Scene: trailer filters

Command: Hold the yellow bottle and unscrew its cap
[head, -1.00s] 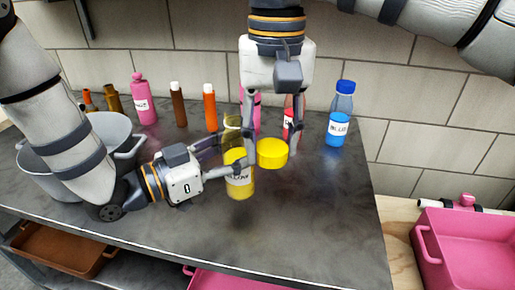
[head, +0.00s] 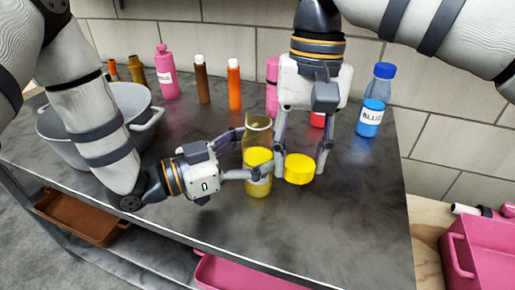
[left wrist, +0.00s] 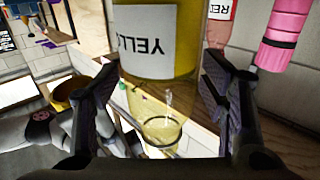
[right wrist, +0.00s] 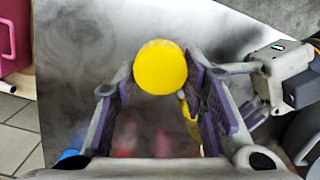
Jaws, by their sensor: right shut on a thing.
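The yellow bottle (head: 258,186) is upright and uncapped near the front of the table, with clear glass above its yellow liquid. My left gripper (head: 252,160) has a finger on each side of it. In the left wrist view the bottle (left wrist: 158,45) fills the space between the fingers, its label upside down and its open mouth showing. The yellow cap (head: 299,170) is apart from the bottle, just to its right. My right gripper (head: 301,160) is shut on the cap from above; the cap (right wrist: 160,67) sits between its fingertips in the right wrist view.
A blue bottle (head: 373,105) stands at the back right. Pink (head: 167,75), brown (head: 201,82) and orange (head: 234,88) bottles stand along the back. A grey pot (head: 65,125) is at the left. The table (head: 360,210) is clear at front right; a pink bin (head: 480,250) is beyond its edge.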

